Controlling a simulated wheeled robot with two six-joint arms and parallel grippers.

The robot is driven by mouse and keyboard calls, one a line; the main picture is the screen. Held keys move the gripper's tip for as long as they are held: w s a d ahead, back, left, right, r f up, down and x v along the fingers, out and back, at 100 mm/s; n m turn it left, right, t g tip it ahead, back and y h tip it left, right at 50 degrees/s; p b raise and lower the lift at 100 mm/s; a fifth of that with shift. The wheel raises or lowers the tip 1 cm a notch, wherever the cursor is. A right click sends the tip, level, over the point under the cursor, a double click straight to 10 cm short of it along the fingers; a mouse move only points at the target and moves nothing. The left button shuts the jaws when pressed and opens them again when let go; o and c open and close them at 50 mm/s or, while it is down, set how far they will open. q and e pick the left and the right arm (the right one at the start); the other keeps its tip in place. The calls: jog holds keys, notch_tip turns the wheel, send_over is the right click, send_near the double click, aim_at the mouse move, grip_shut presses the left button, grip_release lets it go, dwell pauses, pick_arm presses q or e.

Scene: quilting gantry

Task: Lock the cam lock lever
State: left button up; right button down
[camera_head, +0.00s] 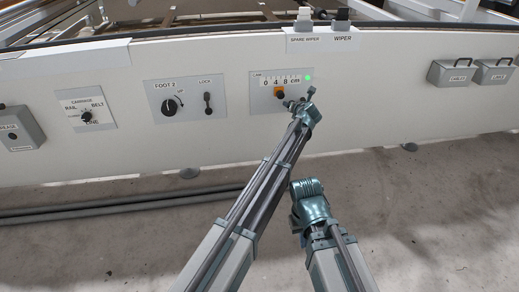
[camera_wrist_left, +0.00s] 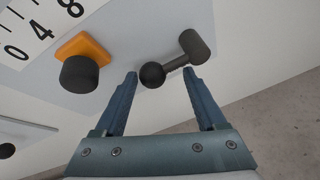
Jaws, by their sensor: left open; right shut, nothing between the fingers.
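The cam lock lever is a dark rod with a round ball (camera_wrist_left: 152,75) at one end and a thick cylinder (camera_wrist_left: 194,46) at the other. In the left wrist view it slants up to the right. My left gripper (camera_wrist_left: 160,74) is open, with the ball between its fingertips, nearer the left one. Contact cannot be told. In the head view my left gripper (camera_head: 303,104) is at the lower right of the scale panel and hides most of the lever; a dark end (camera_head: 311,91) shows above it. My right gripper (camera_head: 307,187) is shut and empty, low in front of the wall.
An orange block with a black knob (camera_wrist_left: 80,74) sits close left of my left gripper, under the scale (camera_wrist_left: 30,35). A green light (camera_head: 308,77) glows by the scale. Left are a FOOT 2 dial (camera_head: 169,106) and LOCK lever (camera_head: 208,104). Handled boxes (camera_head: 451,73) hang right.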

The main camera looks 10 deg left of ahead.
pick_arm(q)
jog(key=s+d+r+n+t+h+p, duration=0.1)
jog(key=s+r+n+p, duration=0.1)
jog(key=s, duration=0.5)
jog(key=s+d+r+n+h+p, duration=0.1)
jog(key=s+r+p, duration=0.1)
jog(key=s, duration=0.4)
jog(key=s+a+f+n+g, duration=0.4)
jog(key=s+a+n, duration=0.3)
jog(key=n, duration=0.3)
jog(key=s+a+f+n+g+y, duration=0.1)
jog(key=s+a+f+n+g, duration=0.2)
jog(key=s+a+f+n, duration=0.2)
jog(key=shift+s+a+f+n+g+p, duration=0.35)
jog(key=shift+s+a+n, duration=1.45)
jog(key=shift+s+n, duration=1.2)
jog(key=shift+w, duration=0.25)
